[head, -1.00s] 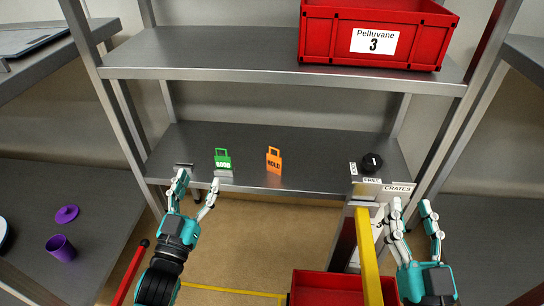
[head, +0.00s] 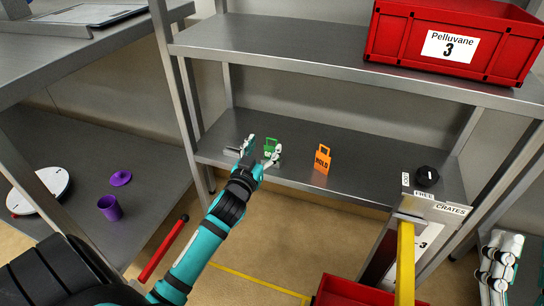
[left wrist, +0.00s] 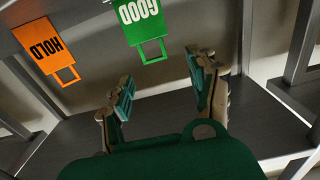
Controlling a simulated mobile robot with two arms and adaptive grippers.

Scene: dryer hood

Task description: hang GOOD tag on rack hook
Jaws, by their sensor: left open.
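The green GOOD tag (head: 270,146) stands on the middle shelf near its front edge, partly hidden by my left gripper (head: 259,150) in the head view. The left gripper is open and empty, its fingers around or just in front of the tag. In the left wrist view the GOOD tag (left wrist: 140,18) appears upside down, its loop towards the open fingers (left wrist: 165,80); I see no contact. The orange HOLD tag (head: 322,159) stands to the right of it. My right gripper (head: 499,262) is at the right edge, its opening unclear. I cannot make out a rack hook.
A red crate (head: 455,40) labelled Pelluvane 3 sits on the upper shelf. A black knob-like object (head: 427,176) and small labels are at the shelf's right end. A yellow post (head: 405,262) and another red crate (head: 350,292) stand below. Purple items (head: 110,207) lie left.

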